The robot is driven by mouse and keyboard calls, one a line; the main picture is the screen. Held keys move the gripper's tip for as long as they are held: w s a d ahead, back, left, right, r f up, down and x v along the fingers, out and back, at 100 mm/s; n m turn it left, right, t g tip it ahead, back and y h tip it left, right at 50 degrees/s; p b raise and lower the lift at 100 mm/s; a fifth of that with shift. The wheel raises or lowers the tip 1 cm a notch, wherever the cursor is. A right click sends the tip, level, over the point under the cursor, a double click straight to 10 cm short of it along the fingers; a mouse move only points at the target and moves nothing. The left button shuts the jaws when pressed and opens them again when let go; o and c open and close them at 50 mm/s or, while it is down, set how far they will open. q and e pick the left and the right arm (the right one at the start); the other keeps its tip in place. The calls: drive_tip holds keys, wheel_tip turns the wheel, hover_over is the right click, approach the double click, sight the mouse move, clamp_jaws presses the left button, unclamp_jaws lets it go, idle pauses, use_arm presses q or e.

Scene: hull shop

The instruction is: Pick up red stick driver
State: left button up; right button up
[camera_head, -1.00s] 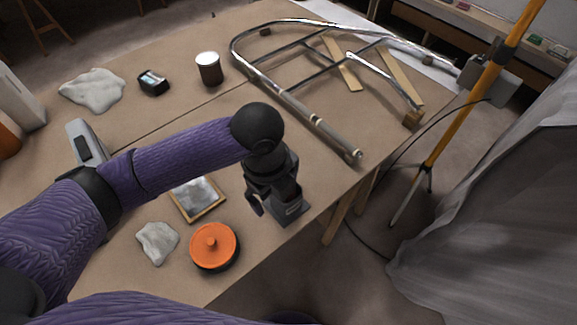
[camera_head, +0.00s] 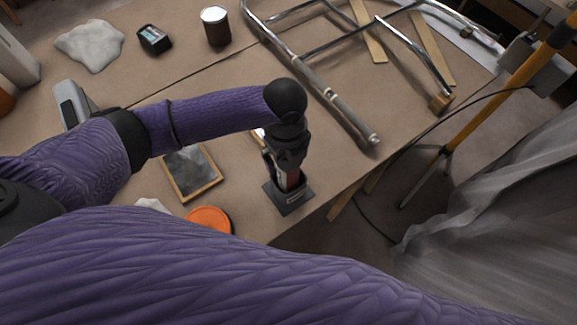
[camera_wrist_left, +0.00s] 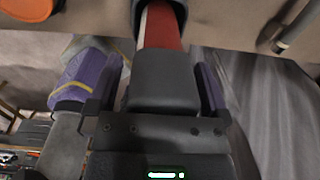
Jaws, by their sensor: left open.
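The red stick driver (camera_head: 292,178) stands upright near the front edge of the workbench, with a dark square foot with a pale label. My left gripper (camera_head: 279,170) is directly at it from above and hides much of its upper part. In the left wrist view the driver's red body (camera_wrist_left: 161,28) shows at the top middle, in line with the gap between the purple fingers of my left gripper (camera_wrist_left: 160,88). The fingers are spread apart, one on each side. Whether they touch the driver cannot be seen. My right gripper is out of view.
An orange round lid (camera_head: 209,219) and a wooden-framed panel (camera_head: 191,172) lie left of the driver. A bent metal tube frame (camera_head: 325,92) lies behind it. A dark can (camera_head: 216,28) and a small black device (camera_head: 154,39) stand farther back. A yellow stand (camera_head: 487,105) is off the bench.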

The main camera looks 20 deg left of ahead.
use_arm(q)
drive_tip(key=shift+r, duration=0.1)
drive_tip(key=c, duration=1.2)
